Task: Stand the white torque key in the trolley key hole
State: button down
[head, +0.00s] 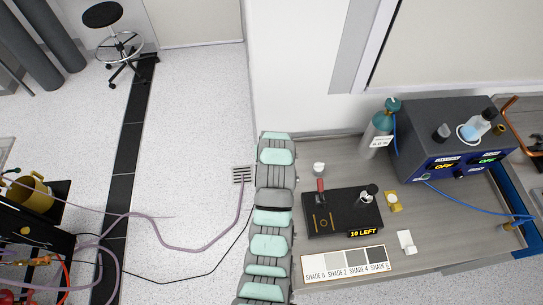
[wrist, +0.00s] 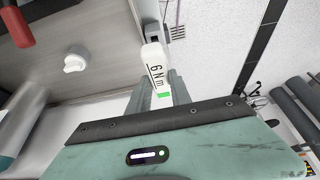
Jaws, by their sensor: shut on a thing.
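The white torque key (wrist: 154,60) is marked "6 Nm" and has a small green mark. It shows in the wrist view, with its white end pointing to the top of the picture. My gripper (wrist: 163,88) is shut on it, with one finger on each side of its lower part. The shaft of the key is hidden. In the head view my arm runs up the middle, and I cannot make out the fingers or the key. A black trolley-like unit (head: 62,240) is cut off at the left edge. I cannot make out a key hole on it.
A grey bench (head: 340,152) lies to the right, with a black box (head: 345,222), a red-handled tool (head: 320,190), a small white knob (head: 319,169), a gas cylinder (head: 377,135) and a control unit (head: 455,140). Hoses (head: 190,250) cross the otherwise open floor. A stool (head: 120,45) stands at the back.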

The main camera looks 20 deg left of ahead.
jog(key=shift+f, duration=0.2)
jog(key=shift+f+b, duration=1.15)
jog(key=shift+f, duration=1.1)
jog(key=c, duration=1.1)
grip_release()
jog(key=shift+f, duration=0.1)
jog(key=b+v, duration=0.2)
jog(key=v, duration=0.9)
